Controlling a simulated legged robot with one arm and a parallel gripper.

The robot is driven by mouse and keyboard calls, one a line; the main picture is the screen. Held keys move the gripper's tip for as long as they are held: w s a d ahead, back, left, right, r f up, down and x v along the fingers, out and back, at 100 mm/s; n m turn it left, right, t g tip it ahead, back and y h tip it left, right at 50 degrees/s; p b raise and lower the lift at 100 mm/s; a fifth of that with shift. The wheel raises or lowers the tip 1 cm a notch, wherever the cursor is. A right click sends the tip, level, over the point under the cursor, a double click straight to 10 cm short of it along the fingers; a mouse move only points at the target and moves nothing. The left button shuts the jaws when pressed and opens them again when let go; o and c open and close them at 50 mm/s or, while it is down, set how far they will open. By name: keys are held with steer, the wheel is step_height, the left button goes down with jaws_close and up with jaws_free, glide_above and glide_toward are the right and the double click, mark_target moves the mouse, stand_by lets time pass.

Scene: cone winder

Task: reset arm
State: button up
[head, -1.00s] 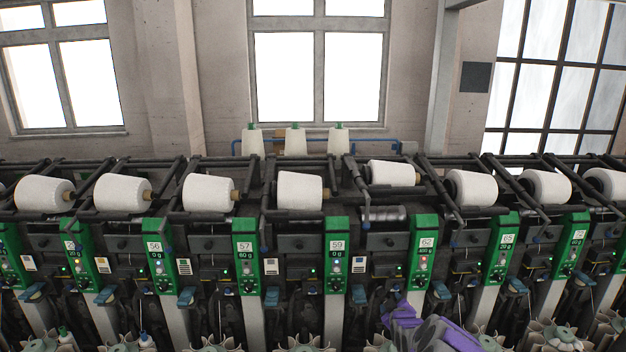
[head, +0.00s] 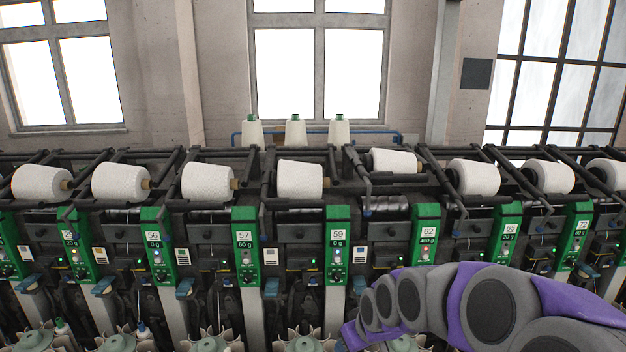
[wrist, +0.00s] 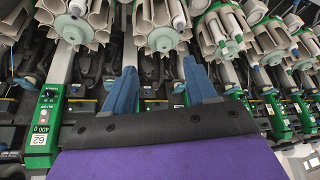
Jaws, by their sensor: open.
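My arm, purple and grey, reaches in from the lower right of the head view. Its gripper end is not clearly visible there, at the bottom edge. In the wrist view my gripper (wrist: 164,90) shows two blue fingers spread apart with nothing between them. Behind the fingers are the dark lower parts of the cone winder and grey posts. The green panel marked 62 (wrist: 41,130) is at the left of the wrist view, and it also shows in the head view (head: 424,236).
The cone winder carries a row of white yarn cones (head: 208,182) on dark frames (head: 250,158). Star-shaped holders (wrist: 160,28) with bobbins line its lower front, close to my gripper. Three white cones (head: 296,132) stand behind the machine.

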steer(key=s+d+m+g+h+b, duration=0.1)
steer(key=s+d+m+g, duration=0.1)
steer(key=s, duration=1.5)
steer(key=s+d+f+m+g+h+b, duration=0.1)
steer(key=s+d+m+g, duration=0.2)
steer(key=s, duration=1.4)
steer(key=shift+s+g+b, duration=0.15)
steer(key=shift+g+b, duration=0.15)
steer(key=shift+g, duration=0.4)
steer(key=shift+d, duration=0.1)
steer(key=shift+c, duration=0.5)
